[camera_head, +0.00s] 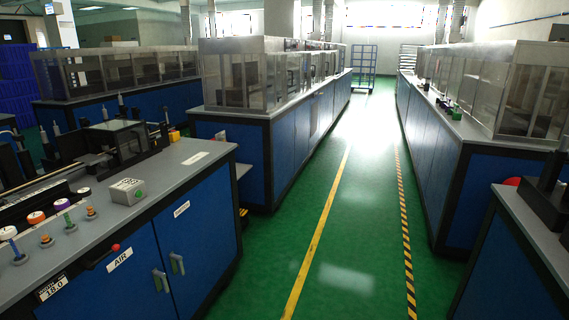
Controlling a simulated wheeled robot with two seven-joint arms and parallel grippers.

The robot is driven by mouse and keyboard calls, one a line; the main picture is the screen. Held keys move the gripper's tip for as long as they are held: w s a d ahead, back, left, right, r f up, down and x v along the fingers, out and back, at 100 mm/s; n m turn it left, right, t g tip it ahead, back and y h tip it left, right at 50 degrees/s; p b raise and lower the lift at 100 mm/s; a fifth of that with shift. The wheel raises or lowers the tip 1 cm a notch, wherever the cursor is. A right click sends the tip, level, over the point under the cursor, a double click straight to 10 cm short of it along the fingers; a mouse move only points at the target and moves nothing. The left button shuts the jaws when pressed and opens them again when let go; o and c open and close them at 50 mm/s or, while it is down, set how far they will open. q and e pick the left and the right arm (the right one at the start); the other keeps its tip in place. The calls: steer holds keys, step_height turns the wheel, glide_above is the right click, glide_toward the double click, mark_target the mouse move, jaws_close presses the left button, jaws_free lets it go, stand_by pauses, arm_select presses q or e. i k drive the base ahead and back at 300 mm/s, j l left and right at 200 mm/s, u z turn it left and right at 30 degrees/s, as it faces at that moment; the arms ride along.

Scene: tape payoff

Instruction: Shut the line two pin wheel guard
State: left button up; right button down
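A bench on the left (200,225) carries a dark machine unit with a clear, box-like cover (116,141). The cover looks like a guard, but no label on it can be read. I cannot tell if it is open or shut, or whether it is the line two pin wheel guard. Neither of my grippers is in view.
Several coloured spools (62,205) and a grey box (126,191) sit on the left bench. Long blue cabinets with clear enclosures (280,75) flank a green aisle (340,220) with yellow floor lines. The aisle is clear; a blue rack (363,65) stands far back.

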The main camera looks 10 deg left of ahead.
mark_target(130, 137)
steer(key=i+u, duration=0.25)
steer(key=i, duration=0.2)
steer(key=i+u, duration=0.25)
steer(key=i, duration=0.25)
steer(key=i+l+u, duration=0.15)
steer(key=i+u, duration=0.15)
steer(key=i, duration=0.15)
steer(key=i+l+u, duration=0.25)
steer(key=i, duration=0.2)
